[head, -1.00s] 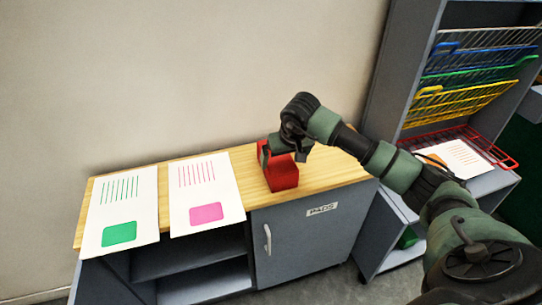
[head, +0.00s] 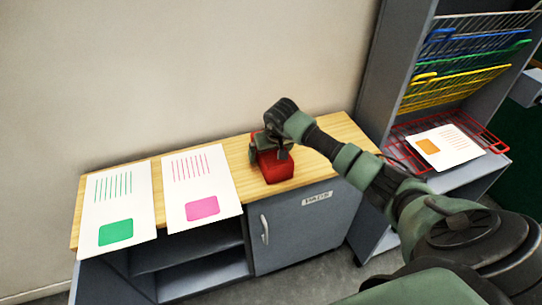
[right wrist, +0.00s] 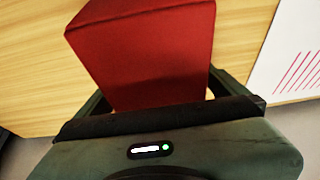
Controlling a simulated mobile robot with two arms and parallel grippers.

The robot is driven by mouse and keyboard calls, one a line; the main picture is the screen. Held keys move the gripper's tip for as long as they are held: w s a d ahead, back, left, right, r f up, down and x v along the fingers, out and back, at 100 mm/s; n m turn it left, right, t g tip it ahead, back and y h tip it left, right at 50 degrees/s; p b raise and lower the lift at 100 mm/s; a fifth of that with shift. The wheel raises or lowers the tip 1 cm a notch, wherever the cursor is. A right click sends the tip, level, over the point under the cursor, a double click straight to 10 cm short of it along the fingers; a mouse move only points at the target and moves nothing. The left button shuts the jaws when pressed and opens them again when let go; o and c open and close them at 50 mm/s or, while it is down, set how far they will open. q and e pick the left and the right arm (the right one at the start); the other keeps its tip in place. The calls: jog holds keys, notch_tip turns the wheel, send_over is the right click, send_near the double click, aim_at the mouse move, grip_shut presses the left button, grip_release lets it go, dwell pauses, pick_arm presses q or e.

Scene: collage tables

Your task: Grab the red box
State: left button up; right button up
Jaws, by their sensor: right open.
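The red box (head: 277,168) stands on the wooden top of the low cabinet, right of the two sheets. In the right wrist view the red box (right wrist: 150,50) fills the upper middle, between the fingers. My right gripper (head: 270,150) is over the box from above, its fingers on either side of it. It is open; the wrist view shows its dark fingers (right wrist: 160,95) beside the box. Whether a finger touches the box cannot be told. My left gripper is not in view.
A sheet with a green patch (head: 115,205) and one with a pink patch (head: 203,185) lie on the cabinet top (head: 340,130). A grey rack with coloured wire trays (head: 455,90) stands at right; its red tray (head: 490,141) holds a sheet with an orange patch (head: 445,147).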

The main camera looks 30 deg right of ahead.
jog(key=c, duration=1.5)
jog(key=shift+o, duration=0.2)
